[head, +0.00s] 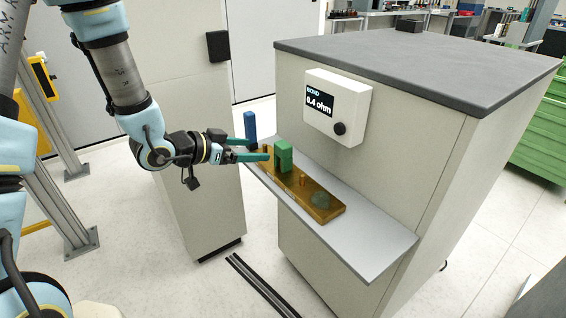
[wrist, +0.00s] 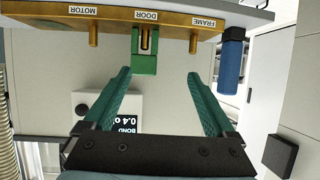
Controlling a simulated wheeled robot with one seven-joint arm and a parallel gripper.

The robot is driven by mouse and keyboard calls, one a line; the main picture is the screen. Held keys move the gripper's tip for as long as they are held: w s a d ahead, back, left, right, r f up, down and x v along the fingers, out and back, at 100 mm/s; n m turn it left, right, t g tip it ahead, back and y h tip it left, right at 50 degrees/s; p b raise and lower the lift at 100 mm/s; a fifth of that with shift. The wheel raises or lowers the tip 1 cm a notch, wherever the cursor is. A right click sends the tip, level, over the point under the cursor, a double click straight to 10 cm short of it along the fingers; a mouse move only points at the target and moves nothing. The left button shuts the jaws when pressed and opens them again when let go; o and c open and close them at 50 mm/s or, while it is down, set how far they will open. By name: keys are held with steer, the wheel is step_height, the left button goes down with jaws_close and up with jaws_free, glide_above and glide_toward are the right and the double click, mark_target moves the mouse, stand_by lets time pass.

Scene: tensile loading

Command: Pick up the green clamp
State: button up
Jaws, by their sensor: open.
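The green clamp (head: 284,150) stands on a brass bar (head: 331,213) on the grey shelf. In the wrist view the clamp (wrist: 144,64) sits at the post labelled DOOR, with a brass post showing in its slot. My gripper (head: 256,149) is open and empty, to the left of the clamp in the head view, its green fingers pointing toward it. In the wrist view the clamp lies just beyond my fingertips (wrist: 158,75), between their lines and nearer the left finger. No contact shows.
A blue cylinder (head: 250,126) stands at the shelf's far end, close to my gripper; it also shows in the wrist view (wrist: 231,62). Brass posts flank the clamp, labelled MOTOR and FRAME. A meter (head: 336,106) reads 0.4 ohm.

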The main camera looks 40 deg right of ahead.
mark_target(278, 151)
steer(key=shift+s+d+f+m+g+h, duration=0.15)
steer(key=shift+s+d+m+g+h, duration=0.35)
steer(key=shift+s+d, duration=0.5)
steer(key=x, duration=0.3)
steer(key=shift+s+d+f, duration=0.1)
steer(key=shift+d, duration=0.25)
steer(key=shift+p+x, duration=0.85)
steer(key=shift+x, duration=2.3)
jaws_close()
